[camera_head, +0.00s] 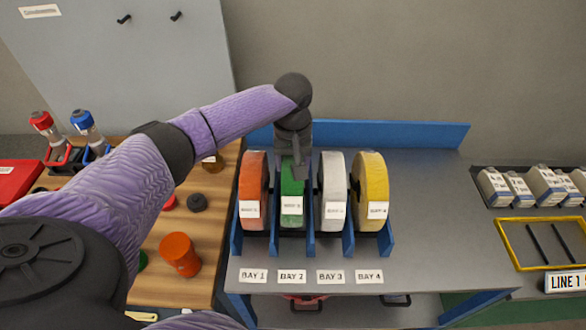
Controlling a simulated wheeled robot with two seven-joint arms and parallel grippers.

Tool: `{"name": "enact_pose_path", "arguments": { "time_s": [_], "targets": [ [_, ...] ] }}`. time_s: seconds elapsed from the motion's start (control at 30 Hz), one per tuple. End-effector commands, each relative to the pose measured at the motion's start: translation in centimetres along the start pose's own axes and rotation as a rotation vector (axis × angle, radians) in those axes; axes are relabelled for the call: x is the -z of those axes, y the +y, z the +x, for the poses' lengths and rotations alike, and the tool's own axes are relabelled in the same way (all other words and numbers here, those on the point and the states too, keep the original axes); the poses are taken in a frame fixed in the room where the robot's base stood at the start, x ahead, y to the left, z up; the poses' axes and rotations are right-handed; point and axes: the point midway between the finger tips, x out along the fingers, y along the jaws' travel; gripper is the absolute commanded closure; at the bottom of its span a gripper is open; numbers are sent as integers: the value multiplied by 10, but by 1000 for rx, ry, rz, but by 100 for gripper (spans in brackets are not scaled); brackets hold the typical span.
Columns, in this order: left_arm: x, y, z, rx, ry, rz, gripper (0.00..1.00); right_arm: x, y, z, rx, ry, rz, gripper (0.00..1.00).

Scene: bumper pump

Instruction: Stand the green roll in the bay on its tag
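The green roll (292,182) stands upright in the blue rack, between the orange roll (250,182) and the white roll (331,182). It is above the BAY 2 label (292,275). A white tag (291,205) is on its front; its print is too small to read surely. My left gripper (293,167) points down at the top of the green roll and covers part of it. Whether its fingers are closed on the roll is hard to see. My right gripper is out of view.
The yellow roll (370,180) stands in the rack's rightmost bay. The grey bench (435,215) is clear right of the rack. A wooden table (200,245) at left holds an orange cylinder (180,254) and bottles. A yellow-framed tray (545,244) lies at right.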

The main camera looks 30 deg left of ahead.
Motion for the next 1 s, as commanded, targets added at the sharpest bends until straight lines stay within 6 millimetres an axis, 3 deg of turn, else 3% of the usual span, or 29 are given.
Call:
{"name": "enact_pose_path", "arguments": {
  "time_s": [0.1, 0.47, 0.5, 0.6, 0.63, 0.87, 1.0],
  "targets": [
    [0, 1, 12, -3, 2, 0, 100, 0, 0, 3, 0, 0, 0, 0],
    [0, 1, 15, -3, 2, 1, 100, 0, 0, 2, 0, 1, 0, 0],
    [0, 1, 16, -2, 1, 1, 27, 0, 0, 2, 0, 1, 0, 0],
    [0, 0, 16, -1, 1, 1, 6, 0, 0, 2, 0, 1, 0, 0],
    [0, 0, 16, -1, 1, 1, 0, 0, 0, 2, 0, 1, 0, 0],
    [0, 0, 15, -1, 2, 1, 0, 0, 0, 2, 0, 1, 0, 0],
    [1, 0, -7, -3, 4, 1, 0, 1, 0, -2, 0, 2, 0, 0]
  ]
}}
